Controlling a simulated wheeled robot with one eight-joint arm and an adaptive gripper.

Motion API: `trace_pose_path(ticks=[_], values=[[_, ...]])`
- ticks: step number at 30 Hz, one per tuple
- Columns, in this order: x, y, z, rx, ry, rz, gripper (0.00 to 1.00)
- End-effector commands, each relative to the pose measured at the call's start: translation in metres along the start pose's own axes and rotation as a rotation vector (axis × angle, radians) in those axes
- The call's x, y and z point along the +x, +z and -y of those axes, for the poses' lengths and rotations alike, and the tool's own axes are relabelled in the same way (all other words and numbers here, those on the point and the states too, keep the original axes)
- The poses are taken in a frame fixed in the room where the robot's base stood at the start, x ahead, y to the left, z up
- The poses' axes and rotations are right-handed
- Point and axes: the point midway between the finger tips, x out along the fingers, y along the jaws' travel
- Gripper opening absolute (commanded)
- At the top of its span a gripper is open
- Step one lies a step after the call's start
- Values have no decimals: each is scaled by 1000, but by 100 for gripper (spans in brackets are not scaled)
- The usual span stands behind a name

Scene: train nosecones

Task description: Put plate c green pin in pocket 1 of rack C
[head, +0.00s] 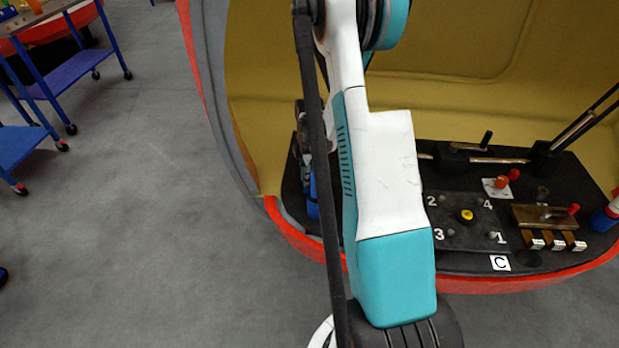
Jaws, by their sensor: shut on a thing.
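A dark square plate (468,235) lies on the black console, with white numbers 1 to 4 at its corners and a yellow knob (467,215) in the middle. Small grey round features show beside the numbers; the one by number 1 (492,236) is at the near right corner. A white card with the letter C (500,263) is in front of the plate. I cannot tell whether this plate is the rack. No green pin shows. My arm crosses the middle of the view and runs down to the bottom edge. My gripper does not show.
A red rim (309,244) edges the yellow shell. Blue carts (73,68) stand far left; the grey floor between is clear.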

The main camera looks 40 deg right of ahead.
Motion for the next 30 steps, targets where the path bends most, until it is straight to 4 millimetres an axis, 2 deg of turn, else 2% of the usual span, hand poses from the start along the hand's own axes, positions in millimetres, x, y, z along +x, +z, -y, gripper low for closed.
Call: trace_pose_path(ticks=[8,9,12,23,26,30], values=[[1,0,0,0,0,0,0],[2,0,0,0,0,0,12],[1,0,0,0,0,0,30],[-1,0,0,0,0,0,30],[-10,0,0,0,0,0,30],[-35,0,0,0,0,0,30]])
